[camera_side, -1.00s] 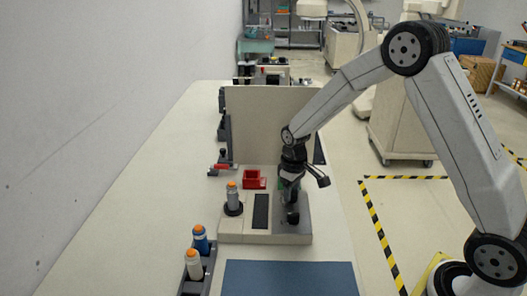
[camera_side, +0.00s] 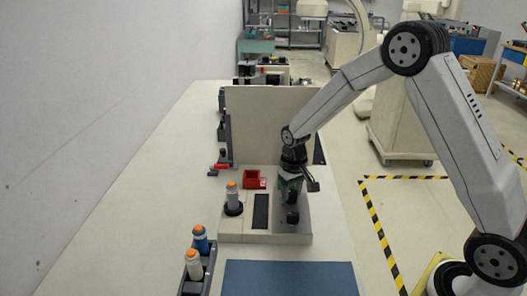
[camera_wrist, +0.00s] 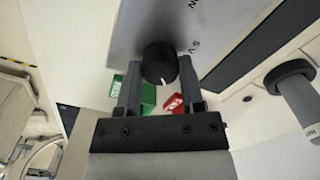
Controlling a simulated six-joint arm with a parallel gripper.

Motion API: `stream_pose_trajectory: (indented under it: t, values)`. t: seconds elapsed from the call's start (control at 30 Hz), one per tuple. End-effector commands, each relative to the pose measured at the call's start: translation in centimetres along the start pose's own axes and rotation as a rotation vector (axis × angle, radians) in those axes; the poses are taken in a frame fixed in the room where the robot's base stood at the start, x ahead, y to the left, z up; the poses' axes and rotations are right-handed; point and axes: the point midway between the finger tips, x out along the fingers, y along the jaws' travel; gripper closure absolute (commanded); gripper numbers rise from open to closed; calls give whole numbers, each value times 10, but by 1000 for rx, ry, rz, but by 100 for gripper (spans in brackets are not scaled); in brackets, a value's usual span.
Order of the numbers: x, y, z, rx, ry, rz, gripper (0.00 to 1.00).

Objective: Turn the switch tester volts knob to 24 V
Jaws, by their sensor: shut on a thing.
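The black volts knob (camera_wrist: 158,58) with a white pointer mark sits between the fingers of my gripper (camera_wrist: 160,68) in the wrist view. The fingers are shut on its sides. The pointer mark faces the gripper base, toward the bottom of that picture. The knob stands on a grey panel (camera_wrist: 205,22) with a "5 V" label beside it; no 24 V label is legible. In the side view my gripper (camera_side: 291,192) points down over the tester's grey plate (camera_side: 300,236), and the pointer cannot be read there.
A red bin (camera_side: 253,179) and a green bin (camera_wrist: 148,97) are near the gripper. An orange-topped grey cylinder (camera_side: 232,196) stands on the tester's left. Two more orange-topped bottles (camera_side: 200,240) stand in front left. An upright beige panel (camera_side: 270,125) rises behind. A blue mat (camera_side: 290,278) lies in front.

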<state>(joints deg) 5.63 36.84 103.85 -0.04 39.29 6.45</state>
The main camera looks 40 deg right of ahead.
Motion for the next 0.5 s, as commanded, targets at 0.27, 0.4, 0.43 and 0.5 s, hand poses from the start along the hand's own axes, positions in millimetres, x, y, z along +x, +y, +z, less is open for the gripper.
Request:
stream_pose_trajectory:
  t: [0.27, 0.4, 0.43, 0.5]
  values:
    - [0, 0, 0, 2, -1, -1, 16]
    - [0, 0, 0, 1, -1, 0, 16]
    - [0, 0, 0, 1, -1, 0, 16]
    - [0, 0, 0, 1, 0, 0, 16]
